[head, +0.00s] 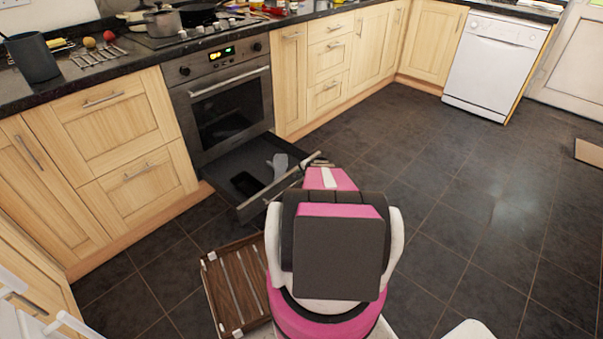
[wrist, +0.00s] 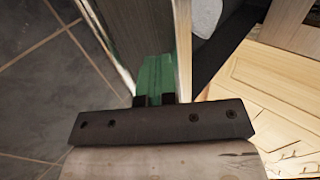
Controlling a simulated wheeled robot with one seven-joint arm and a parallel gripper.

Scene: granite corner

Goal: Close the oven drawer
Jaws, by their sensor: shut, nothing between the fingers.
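The oven drawer (head: 222,160) is pulled out below the oven (head: 222,95) in the head view. Its front panel (head: 268,190) runs at a slant, and my arm covers part of its right end. A dark item (head: 245,183) and a pale grey item (head: 279,164) lie inside it. In the wrist view my gripper (wrist: 155,75) has its green fingers together, with nothing between them. They are close beside the drawer's front panel (wrist: 182,50); I cannot tell whether they touch it. In the head view my arm hides the fingers.
A brown slatted wooden rack (head: 235,285) is on the floor left of my arm, near the drawer. Wooden cabinets (head: 125,170) flank the oven. Dark floor tiles (head: 470,200) are open to the right, toward a white dishwasher (head: 495,65).

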